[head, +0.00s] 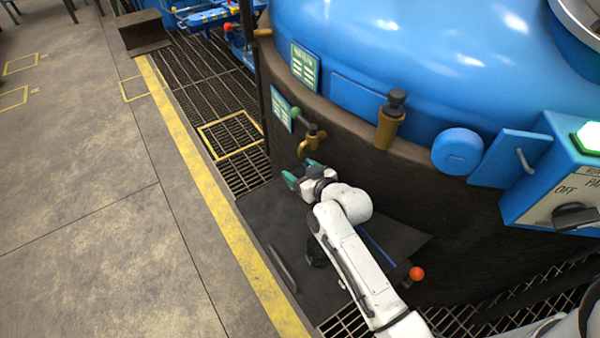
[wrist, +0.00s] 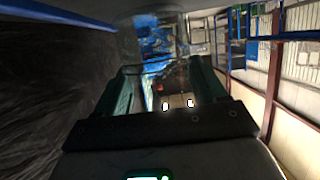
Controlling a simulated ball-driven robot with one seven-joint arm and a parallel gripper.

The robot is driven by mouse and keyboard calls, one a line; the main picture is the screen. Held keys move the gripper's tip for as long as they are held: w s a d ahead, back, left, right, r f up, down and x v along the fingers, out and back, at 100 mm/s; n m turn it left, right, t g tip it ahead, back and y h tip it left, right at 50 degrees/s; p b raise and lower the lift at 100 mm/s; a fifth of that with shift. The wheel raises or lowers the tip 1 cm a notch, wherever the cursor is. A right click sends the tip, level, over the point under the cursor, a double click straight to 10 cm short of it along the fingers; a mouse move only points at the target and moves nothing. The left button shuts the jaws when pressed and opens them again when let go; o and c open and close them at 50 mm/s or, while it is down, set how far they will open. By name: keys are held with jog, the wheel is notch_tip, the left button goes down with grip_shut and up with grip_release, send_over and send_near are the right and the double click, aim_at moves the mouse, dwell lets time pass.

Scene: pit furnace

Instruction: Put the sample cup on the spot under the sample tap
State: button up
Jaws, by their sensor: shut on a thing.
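A clear, see-through cup (wrist: 150,42) shows in the wrist view between and beyond my green-padded fingers. My gripper (head: 299,172) is shut on it; its fingers also show in the wrist view (wrist: 160,72). In the head view the cup cannot be made out at the fingertips. The brass sample tap (head: 312,141) with a green knob sticks out of the dark furnace wall, just above and beyond my gripper. The spot under the tap is not clearly visible; my gripper and wrist are in front of that area.
The dark furnace wall (head: 350,150) curves close to the right of my gripper. A brass valve (head: 391,118) and a blue control box (head: 560,175) are further right. A dark plate (head: 262,235) lies below my arm, near an orange knob (head: 416,273). The floor at left is open.

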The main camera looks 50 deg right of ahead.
jog(key=shift+f, duration=0.1)
jog(key=shift+f, duration=0.1)
jog(key=shift+f, duration=0.15)
jog(key=o, duration=1.1)
jog(key=shift+r, duration=0.35)
jog(key=p+v, duration=0.1)
jog(key=v, duration=1.1)
jog(key=shift+f, duration=0.15)
